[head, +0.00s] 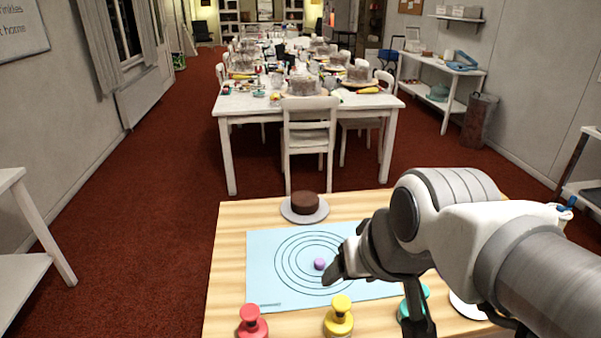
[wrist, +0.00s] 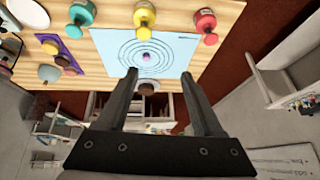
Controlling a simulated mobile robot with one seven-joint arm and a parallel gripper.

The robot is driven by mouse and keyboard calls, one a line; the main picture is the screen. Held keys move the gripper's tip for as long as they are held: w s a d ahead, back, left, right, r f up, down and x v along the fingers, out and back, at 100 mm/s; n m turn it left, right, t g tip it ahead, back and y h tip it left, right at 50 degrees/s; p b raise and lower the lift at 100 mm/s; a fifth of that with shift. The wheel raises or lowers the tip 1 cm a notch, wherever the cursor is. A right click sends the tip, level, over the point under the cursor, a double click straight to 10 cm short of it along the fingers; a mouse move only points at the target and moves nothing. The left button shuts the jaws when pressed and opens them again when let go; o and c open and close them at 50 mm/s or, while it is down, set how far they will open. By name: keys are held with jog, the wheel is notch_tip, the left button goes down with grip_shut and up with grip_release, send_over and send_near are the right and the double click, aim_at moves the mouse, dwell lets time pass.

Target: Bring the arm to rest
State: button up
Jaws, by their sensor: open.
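My gripper (wrist: 160,75) is open, and nothing shows between its two dark fingers in the wrist view. In the head view my arm reaches in from the right, with the gripper over the right part of a light blue mat (head: 262,250). The mat has printed rings and lies on a wooden table (head: 228,260). A small purple ball-like thing (head: 319,264) sits at the middle of the rings, just left of my gripper in the head view. Whether a finger touches anything is not clear.
A brown cake (head: 305,202) sits on a grey turntable (head: 290,214) behind the mat. Red (head: 252,322), yellow (head: 339,318) and teal (head: 404,306) knobbed things line the front edge. A purple mat (wrist: 55,48) with small things lies left in the wrist view. A long white table (head: 232,102) stands beyond.

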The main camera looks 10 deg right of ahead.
jog(key=shift+s+d+r+h, duration=0.2)
jog(key=shift+s+d+h, duration=0.3)
jog(key=shift+s+d, duration=0.6)
jog(key=shift+s+a, duration=0.1)
jog(key=shift+a, duration=0.1)
notch_tip(320, 180, up, 4)
jog(key=p, duration=0.4)
jog(key=shift+r, duration=0.2)
